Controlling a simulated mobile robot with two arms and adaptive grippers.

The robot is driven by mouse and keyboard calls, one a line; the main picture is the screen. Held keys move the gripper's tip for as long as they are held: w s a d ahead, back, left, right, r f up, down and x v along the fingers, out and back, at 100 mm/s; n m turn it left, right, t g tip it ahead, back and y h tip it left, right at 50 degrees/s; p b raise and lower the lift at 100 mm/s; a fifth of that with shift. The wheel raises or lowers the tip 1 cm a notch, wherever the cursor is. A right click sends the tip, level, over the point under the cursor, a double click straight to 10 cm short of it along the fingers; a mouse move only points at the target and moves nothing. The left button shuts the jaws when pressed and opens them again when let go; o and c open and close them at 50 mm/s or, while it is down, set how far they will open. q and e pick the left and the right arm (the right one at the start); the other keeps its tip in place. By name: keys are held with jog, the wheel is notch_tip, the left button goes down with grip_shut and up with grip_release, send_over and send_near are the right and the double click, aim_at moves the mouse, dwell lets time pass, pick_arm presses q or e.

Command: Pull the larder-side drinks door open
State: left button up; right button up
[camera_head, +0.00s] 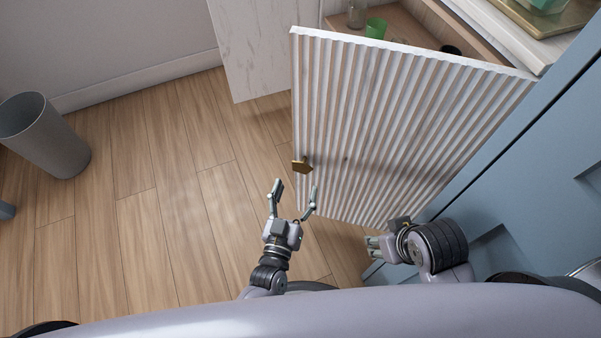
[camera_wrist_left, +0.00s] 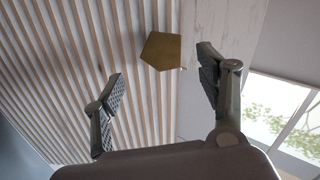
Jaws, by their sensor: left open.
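The ribbed white drinks door (camera_head: 385,125) stands swung out from the cabinet, showing part of the inside behind its top edge. Its brass knob (camera_head: 302,166) is near the door's left edge. My left gripper (camera_head: 295,190) is open and empty, just below the knob in the head view, apart from it. In the left wrist view, the knob (camera_wrist_left: 161,51) lies beyond and between the spread fingers (camera_wrist_left: 160,85), with the ribbed door (camera_wrist_left: 65,75) to the left. My right gripper (camera_head: 371,247) is by the door's lower right corner; its finger gap is unclear.
A second, plain white door (camera_head: 263,50) stands behind. Inside the cabinet are a green cup (camera_head: 376,28), a glass (camera_head: 356,14) and a dark round item (camera_head: 451,50). Blue cabinet fronts (camera_head: 530,170) are close on the right. A grey bin (camera_head: 45,135) stands left; wooden floor between is clear.

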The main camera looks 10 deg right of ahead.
pick_arm(q)
jog(key=v, duration=0.4)
jog(key=shift+c, duration=0.5)
